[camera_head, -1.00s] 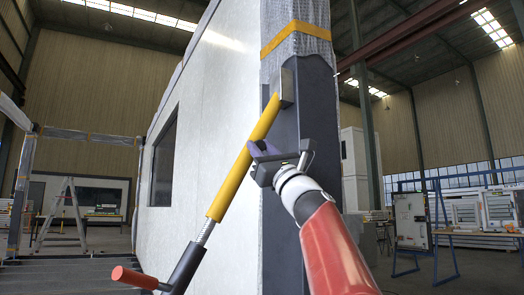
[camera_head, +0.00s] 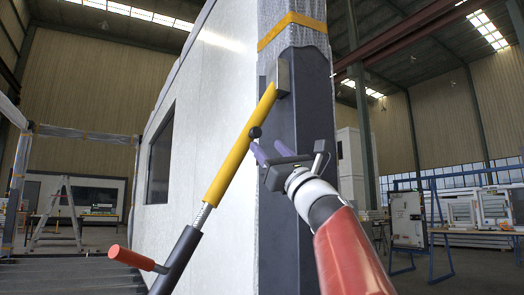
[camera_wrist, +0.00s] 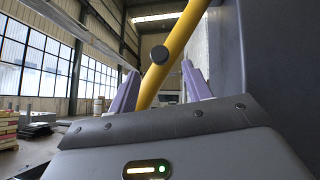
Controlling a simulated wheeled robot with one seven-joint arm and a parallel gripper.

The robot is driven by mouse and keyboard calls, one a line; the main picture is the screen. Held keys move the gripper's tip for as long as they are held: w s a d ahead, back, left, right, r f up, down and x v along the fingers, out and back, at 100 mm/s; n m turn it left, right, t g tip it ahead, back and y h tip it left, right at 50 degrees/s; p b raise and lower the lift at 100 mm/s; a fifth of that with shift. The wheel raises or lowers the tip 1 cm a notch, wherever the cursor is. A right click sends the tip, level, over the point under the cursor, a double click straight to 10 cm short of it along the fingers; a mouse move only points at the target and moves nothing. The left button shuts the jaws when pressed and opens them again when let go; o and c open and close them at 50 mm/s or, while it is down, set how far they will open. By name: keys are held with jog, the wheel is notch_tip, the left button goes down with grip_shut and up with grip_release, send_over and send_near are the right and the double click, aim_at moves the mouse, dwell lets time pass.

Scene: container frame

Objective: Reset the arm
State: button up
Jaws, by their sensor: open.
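My gripper (camera_head: 268,149) is open, with purple fingers, at the end of my red and white arm in the head view. It is just right of a slanted yellow bar (camera_head: 238,155), in front of the dark post, with nothing seen between its fingers. A black round knob (camera_head: 255,132) on the bar is just above and left of the fingertips. In the wrist view my gripper (camera_wrist: 160,70) points at the yellow bar (camera_wrist: 177,45). The black knob (camera_wrist: 159,55) lies between the fingers' lines and appears beyond the tips. The exact gap cannot be told.
A dark corner post (camera_head: 300,110) and a white container wall (camera_head: 215,110) stand close by. A black tube with a red handle (camera_head: 132,257) continues the bar at lower left. A stepladder (camera_head: 62,210) is far left; panels on stands (camera_head: 408,220) are right.

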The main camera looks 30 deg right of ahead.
jog(key=shift+v, duration=0.85)
jog(key=a+f+n+g+y, duration=0.1)
jog(key=a+f+n+g, duration=0.7)
jog(key=f, duration=0.5)
jog(key=a+f+n+g, duration=0.3)
jog(key=a+f+n, duration=0.3)
jog(key=a+f, duration=0.55)
jog(key=s+f+n+g+h, duration=0.2)
jog(key=s+f+n, duration=0.3)
jog(key=f, duration=0.6)
jog(key=s+d+f+n+g+h, duration=0.1)
jog(key=s+f+n+g, duration=0.3)
jog(key=s+f, duration=0.4)
jog(key=s+d+f+n+g+h, duration=0.1)
jog(key=s+f+n+g+h, duration=0.2)
jog(key=s+f+n, duration=0.4)
notch_tip(320, 180, down, 9)
jog(key=shift+d+r+g+h, duration=0.2)
jog(key=shift+g+h, duration=0.1)
jog(key=shift+h, duration=0.2)
jog(key=shift+s, duration=0.1)
